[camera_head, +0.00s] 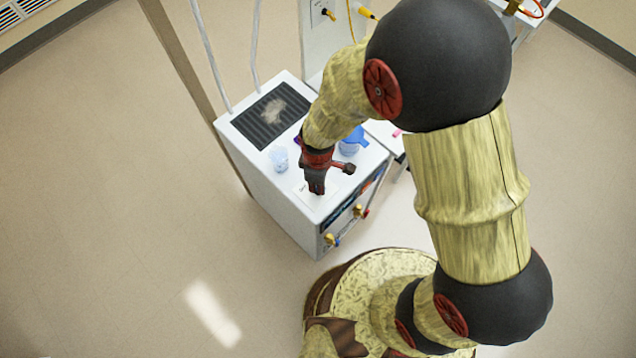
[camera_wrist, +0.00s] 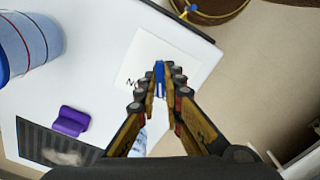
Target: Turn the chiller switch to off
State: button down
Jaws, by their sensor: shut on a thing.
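The chiller is a white box (camera_head: 268,205) on the floor in the head view. Its white top (camera_wrist: 85,75) fills much of the wrist view. A small blue switch handle (camera_wrist: 159,70) stands on a pale label plate (camera_wrist: 143,52) near the edge of that top. My gripper (camera_wrist: 160,82) has its fingertips closed around the blue handle. In the head view my gripper (camera_head: 316,190) points down at the front part of the top and hides the switch. The lettering on the plate is partly covered and too small to read.
A blue jug (camera_head: 353,142) and a clear cup (camera_head: 279,158) stand on the chiller's top near my gripper. A purple object (camera_wrist: 70,121) lies beside the dark grille (camera_head: 268,115). Small fittings (camera_head: 331,239) stick out of the front. Open floor lies to the left.

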jog(key=c, duration=1.9)
grip_release()
notch_tip(320, 180, up, 12)
jog(key=s+d+r+m+t+b, duration=0.2)
jog(key=d+r+m, duration=0.3)
jog(key=d, duration=0.2)
jog(key=s+d+r+m+t+b, duration=0.1)
jog(key=s+d+r+m+b, duration=0.1)
jog(key=d+r+m, duration=0.3)
jog(key=s+d+r+m+t+b, duration=0.2)
jog(key=d+r+m, duration=0.4)
jog(key=d, duration=0.4)
jog(key=shift+s+r+t+b, duration=0.3)
jog(key=shift+s+r+b, duration=0.05)
jog(key=shift+r+b, duration=0.25)
